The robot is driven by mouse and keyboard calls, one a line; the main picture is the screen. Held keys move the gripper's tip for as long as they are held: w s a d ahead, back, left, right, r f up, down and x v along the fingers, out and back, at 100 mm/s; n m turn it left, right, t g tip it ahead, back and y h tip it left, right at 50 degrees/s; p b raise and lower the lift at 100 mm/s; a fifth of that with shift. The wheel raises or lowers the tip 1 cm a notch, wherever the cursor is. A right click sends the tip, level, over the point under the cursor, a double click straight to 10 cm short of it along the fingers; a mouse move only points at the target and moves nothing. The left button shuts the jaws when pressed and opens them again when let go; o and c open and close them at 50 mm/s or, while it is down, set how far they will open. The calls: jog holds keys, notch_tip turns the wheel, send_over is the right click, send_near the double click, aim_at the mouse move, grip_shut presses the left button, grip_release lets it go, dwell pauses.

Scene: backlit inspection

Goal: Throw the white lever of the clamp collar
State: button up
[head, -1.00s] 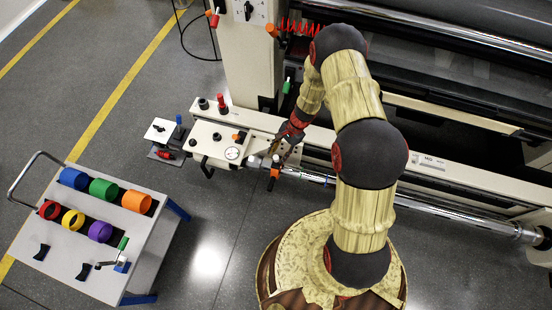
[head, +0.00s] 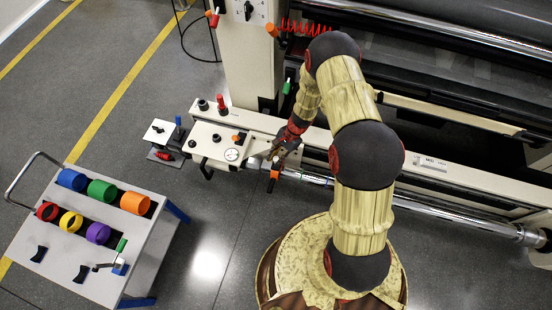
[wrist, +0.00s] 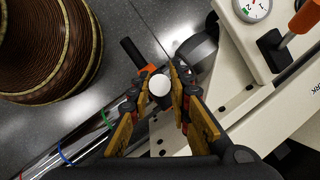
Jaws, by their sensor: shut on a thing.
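My gripper (wrist: 160,82) points down at the end of the long roller shaft. Its two fingers are closed in around a white round-ended piece (wrist: 158,85), which looks like the end of the clamp collar's white lever seen end-on. An orange part and a black handle (wrist: 131,49) lie just beyond it. In the head view my gripper (head: 277,151) is over the shaft's left end, and its fingers hide the white lever. The collar itself is mostly hidden by the fingers.
The cream machine bed (wrist: 245,75) with a dial gauge (head: 232,155) is close beside my gripper. The chrome shaft (head: 450,218) runs right. A cart (head: 85,235) with coloured rings stands at the left. Floor between cart and machine is clear.

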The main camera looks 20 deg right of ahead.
grip_shut()
dwell(0.5)
